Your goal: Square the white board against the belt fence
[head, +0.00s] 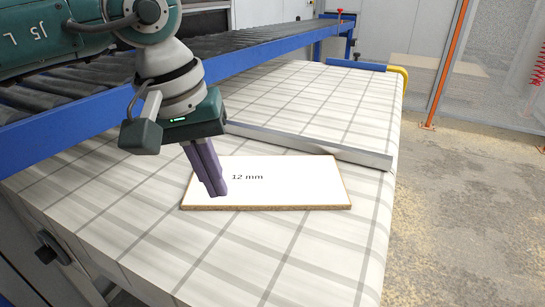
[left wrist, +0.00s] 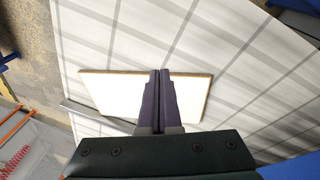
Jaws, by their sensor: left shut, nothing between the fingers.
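The white board (head: 285,185), marked "12 mm" and with brown edges, lies flat on the checked belt (head: 300,240). The metal belt fence (head: 310,145) runs behind it. The board sits at an angle to the fence: its far right corner is close to it, with contact unclear, and the gap widens leftward. My left gripper (head: 219,192) is shut and empty, its fingers pointing down over the left part of the board. In the left wrist view, the fingertips (left wrist: 160,72) overlap the edge of the board (left wrist: 110,92) farther from the fence (left wrist: 92,115). Whether they touch the board is unclear.
A blue-framed roller conveyor (head: 270,42) runs along the back left. The belt is clear in front of the board and beyond the fence. The belt's right side drops to a speckled floor (head: 460,210). An orange post (head: 448,70) stands at the right.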

